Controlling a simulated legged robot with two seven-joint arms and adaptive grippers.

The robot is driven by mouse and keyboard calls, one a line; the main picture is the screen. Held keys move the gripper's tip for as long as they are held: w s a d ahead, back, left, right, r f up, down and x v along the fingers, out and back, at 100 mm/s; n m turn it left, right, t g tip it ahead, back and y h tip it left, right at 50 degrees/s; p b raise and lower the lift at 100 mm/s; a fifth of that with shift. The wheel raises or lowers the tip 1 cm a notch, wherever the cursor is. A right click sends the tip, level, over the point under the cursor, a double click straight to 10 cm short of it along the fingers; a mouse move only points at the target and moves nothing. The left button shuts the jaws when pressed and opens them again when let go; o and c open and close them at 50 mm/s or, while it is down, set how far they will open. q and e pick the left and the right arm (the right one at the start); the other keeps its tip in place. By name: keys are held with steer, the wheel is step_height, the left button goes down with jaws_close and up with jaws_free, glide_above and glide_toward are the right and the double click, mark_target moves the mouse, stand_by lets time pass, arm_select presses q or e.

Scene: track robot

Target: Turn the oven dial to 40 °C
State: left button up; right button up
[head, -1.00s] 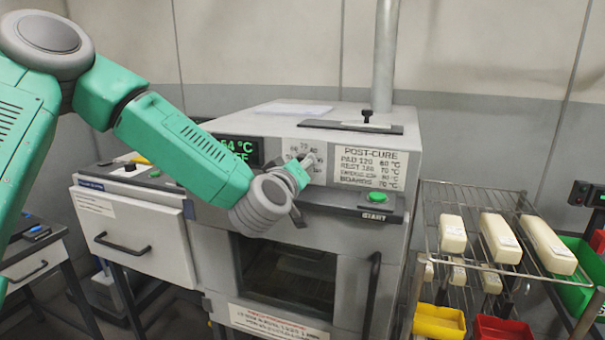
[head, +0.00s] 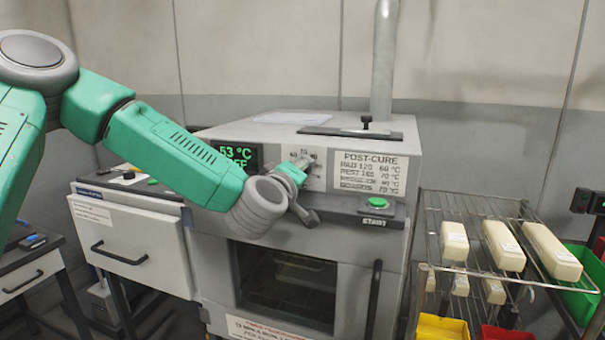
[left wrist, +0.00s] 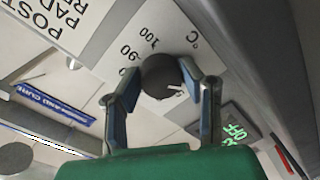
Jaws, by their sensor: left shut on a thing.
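The oven dial (left wrist: 160,76) is a dark round knob with a short white pointer mark, seen between my fingers in the left wrist view. Its pointer aims right and slightly down there, away from the printed 90 and 100. My left gripper (head: 304,164) is at the oven's front panel, shut on the dial, with one finger on each side. In the head view the gripper hides the dial and part of its scale. The oven display (head: 236,154) glows green and reads 53 °C, with OFF below. My right gripper is not in view.
A post-cure chart (head: 369,173) is right of the dial, above a green start button (head: 376,202). The oven door (head: 285,287) is closed below. A wire rack (head: 470,262) with pale blocks stands at right. A white drawer cabinet (head: 130,235) stands at left.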

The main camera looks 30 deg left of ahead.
arm_select(q)
steer(key=shift+a+f, duration=0.1)
steer(key=o, duration=1)
steer(key=shift+o, duration=0.7)
steer(key=shift+s, duration=0.1)
steer(key=shift+a, duration=0.15)
steer(key=v, duration=0.7)
steer(key=shift+s, duration=0.2)
steer(key=shift+f, duration=0.1)
